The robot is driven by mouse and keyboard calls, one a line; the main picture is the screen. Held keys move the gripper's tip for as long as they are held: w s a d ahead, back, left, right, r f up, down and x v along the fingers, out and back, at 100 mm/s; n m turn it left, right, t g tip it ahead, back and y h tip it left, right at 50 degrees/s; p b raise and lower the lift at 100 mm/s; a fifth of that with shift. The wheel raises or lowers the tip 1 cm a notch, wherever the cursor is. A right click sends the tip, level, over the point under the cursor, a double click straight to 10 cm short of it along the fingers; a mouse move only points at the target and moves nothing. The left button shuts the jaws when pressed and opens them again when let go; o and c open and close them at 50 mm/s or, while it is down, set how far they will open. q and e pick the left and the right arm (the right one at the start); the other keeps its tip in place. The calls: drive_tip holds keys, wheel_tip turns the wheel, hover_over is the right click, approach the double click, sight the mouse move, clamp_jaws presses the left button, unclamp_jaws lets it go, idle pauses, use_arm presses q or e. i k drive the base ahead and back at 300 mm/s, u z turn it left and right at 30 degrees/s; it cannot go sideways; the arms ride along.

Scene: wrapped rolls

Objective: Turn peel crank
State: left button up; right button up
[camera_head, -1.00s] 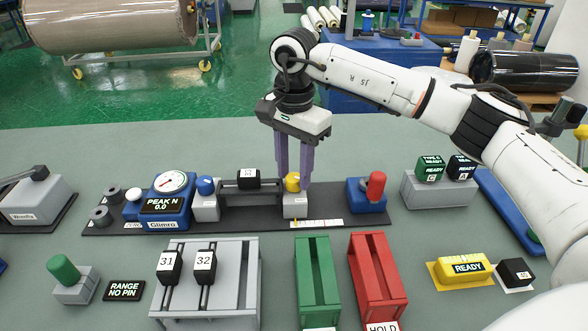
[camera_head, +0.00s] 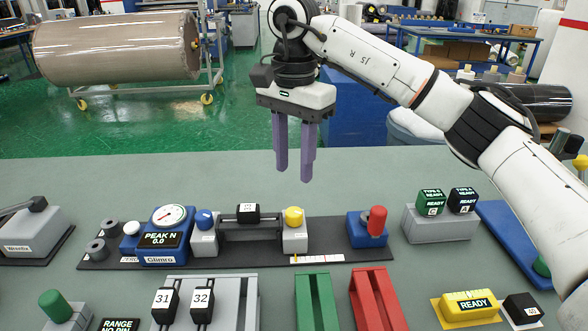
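A peel tester on a dark base plate (camera_head: 330,257) stands on the grey-green table. It has a gauge block reading PEAK N 0.0 (camera_head: 163,240), a blue knob (camera_head: 204,219), a small block marked 33 (camera_head: 247,212) on rails and a yellow knob (camera_head: 294,217). At its right end a red upright handle (camera_head: 377,221) rises from a blue block (camera_head: 360,232); it looks like the crank. My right gripper (camera_head: 294,172) hangs fingers-down above and behind the yellow knob, apart from it. Its purple fingers are spread with nothing between them. My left gripper is out of view.
In front are a grey rack (camera_head: 236,290) with blocks 31 and 32, a green tray (camera_head: 317,301) and a red tray (camera_head: 379,299). A yellow READY block (camera_head: 469,305) sits at front right. A grey stand (camera_head: 440,228) holds two labelled cubes. The table behind the tester is clear.

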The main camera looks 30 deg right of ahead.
sight(375, 219)
drive_tip(key=k, duration=1)
